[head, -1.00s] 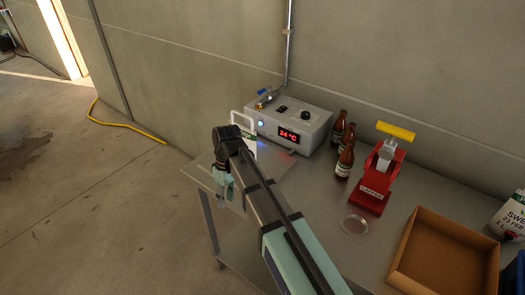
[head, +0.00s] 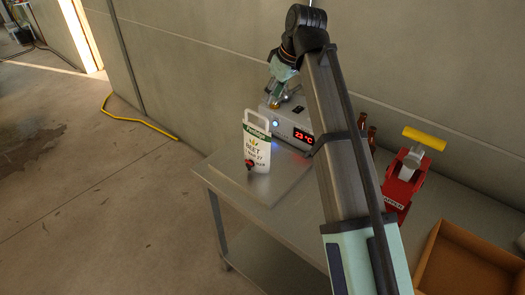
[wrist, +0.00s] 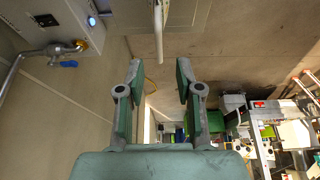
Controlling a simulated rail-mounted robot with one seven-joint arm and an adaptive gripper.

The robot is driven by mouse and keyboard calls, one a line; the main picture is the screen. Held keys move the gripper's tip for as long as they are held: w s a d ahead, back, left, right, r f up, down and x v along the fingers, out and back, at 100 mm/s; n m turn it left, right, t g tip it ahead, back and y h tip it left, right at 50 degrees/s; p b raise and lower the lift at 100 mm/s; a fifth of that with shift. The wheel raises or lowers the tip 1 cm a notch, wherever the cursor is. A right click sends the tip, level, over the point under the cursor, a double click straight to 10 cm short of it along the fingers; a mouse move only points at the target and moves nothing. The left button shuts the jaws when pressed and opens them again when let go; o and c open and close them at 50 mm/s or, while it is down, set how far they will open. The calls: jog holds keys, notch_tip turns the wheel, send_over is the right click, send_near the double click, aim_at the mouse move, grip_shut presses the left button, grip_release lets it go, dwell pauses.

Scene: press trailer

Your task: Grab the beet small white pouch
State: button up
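The beet pouch (head: 257,155) is white with a green top band, a handle hole and a small red tap low down. It stands upright on a flat plate at the table's far left corner, in front of the grey control box. My gripper (head: 279,84) is raised above and behind the pouch, near the box's brass valve, and apart from the pouch. In the wrist view my gripper (wrist: 159,72) is open with nothing between its fingers. A thin white edge, apparently the pouch (wrist: 158,35), shows beyond the fingertips.
The control box (head: 292,122) has a red display and a brass valve. Brown bottles (head: 366,131) are partly hidden behind my arm. A red capper (head: 402,185) and a cardboard box (head: 465,262) stand to the right. Open floor lies left of the table (head: 226,185).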

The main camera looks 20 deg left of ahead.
jog(key=p, duration=0.3)
send_near(256, 126)
jog(key=x, duration=0.5)
jog(key=shift+d+f, duration=0.15)
jog(key=shift+f, duration=0.05)
jog(key=shift+p+x, duration=1.15)
jog(key=shift+x, duration=1.45)
jog(key=shift+w, duration=0.15)
grip_shut()
jog(key=shift+r, duration=0.15)
